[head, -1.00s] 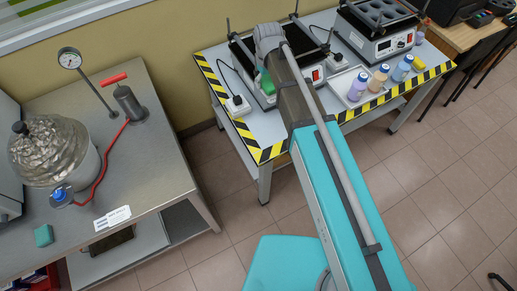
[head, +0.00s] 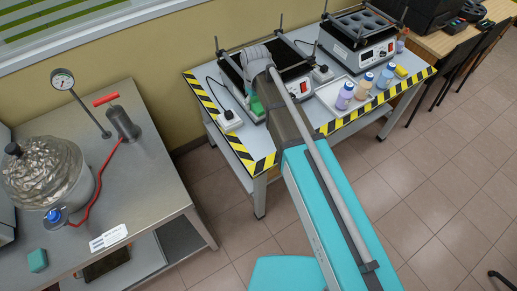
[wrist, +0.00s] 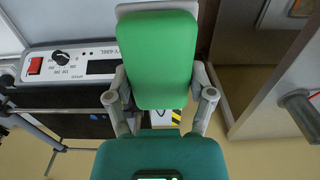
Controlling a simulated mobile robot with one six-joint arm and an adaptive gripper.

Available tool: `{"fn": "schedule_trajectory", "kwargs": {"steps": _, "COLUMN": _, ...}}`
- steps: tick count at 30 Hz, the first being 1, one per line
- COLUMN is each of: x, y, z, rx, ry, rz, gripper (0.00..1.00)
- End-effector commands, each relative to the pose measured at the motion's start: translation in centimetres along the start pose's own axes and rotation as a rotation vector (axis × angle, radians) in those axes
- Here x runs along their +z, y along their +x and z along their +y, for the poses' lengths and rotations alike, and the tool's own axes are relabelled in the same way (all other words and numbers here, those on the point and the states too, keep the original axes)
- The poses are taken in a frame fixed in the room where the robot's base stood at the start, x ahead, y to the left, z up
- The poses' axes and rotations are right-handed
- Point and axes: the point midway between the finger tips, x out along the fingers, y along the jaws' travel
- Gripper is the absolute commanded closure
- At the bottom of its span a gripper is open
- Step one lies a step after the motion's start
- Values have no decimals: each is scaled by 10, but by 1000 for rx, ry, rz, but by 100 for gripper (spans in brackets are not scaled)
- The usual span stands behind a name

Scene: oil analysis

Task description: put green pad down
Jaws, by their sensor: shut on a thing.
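The green pad (wrist: 163,55) is held between the two fingers of my gripper (wrist: 162,97) in the wrist view, with a pale edge along its top. In the head view the green pad (head: 256,105) shows as a small green patch at the end of my arm. It is in front of the left shaker device (head: 285,94) on the table with striped edges. My gripper is mostly hidden behind my arm there. I cannot tell whether the pad touches the device or the table.
On the striped table (head: 225,150) stand a power plug block (head: 228,120), a white tray (head: 327,94) with several small bottles, and a second device (head: 358,42). The steel table (head: 150,190) at left holds a glass desiccator (head: 45,178) and a teal block (head: 38,260).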

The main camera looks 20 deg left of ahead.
Motion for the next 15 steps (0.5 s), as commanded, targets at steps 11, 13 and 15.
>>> {"fn": "schedule_trajectory", "kwargs": {"steps": 11, "x": 55, "y": 51, "z": 8, "rx": 0, "ry": 5, "rz": 1, "gripper": 68}}
{"fn": "schedule_trajectory", "kwargs": {"steps": 13, "x": 69, "y": 63, "z": 10, "rx": 0, "ry": 7, "rz": 1, "gripper": 68}}
{"fn": "schedule_trajectory", "kwargs": {"steps": 15, "x": 84, "y": 75, "z": 11, "rx": 0, "ry": 8, "rz": 1, "gripper": 68}}
